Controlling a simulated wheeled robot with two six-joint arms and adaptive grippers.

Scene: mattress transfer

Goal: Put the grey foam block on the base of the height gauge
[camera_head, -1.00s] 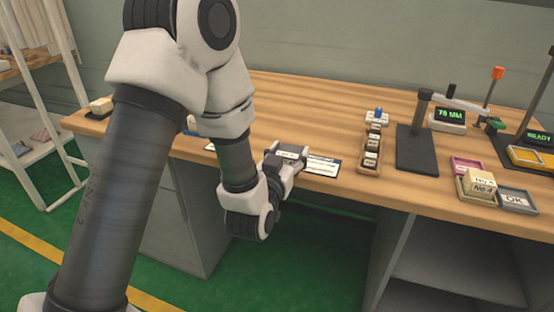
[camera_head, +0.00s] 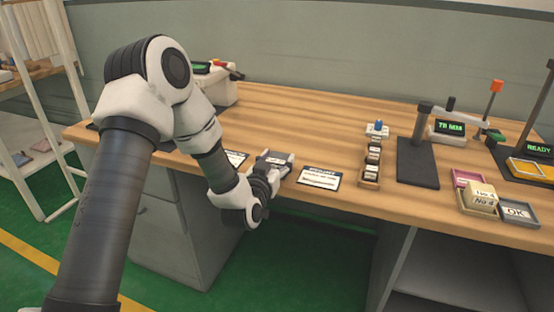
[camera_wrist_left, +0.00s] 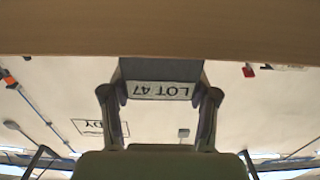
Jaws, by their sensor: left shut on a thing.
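My left gripper (camera_head: 277,164) is shut on the grey foam block (camera_head: 270,157), near the front edge of the table. In the left wrist view the grey foam block (camera_wrist_left: 160,71) sits between the two fingers (camera_wrist_left: 160,105), with an upside-down "LOT 47" label facing the camera. My right gripper is not in view.
A printed card (camera_head: 320,177) lies just right of the gripper. A narrow wooden rack (camera_head: 369,174) of small labelled blocks stands between the card and the gauge. A display (camera_head: 449,128) reads about "78 MM". Labelled trays (camera_head: 515,212) lie at the right front.

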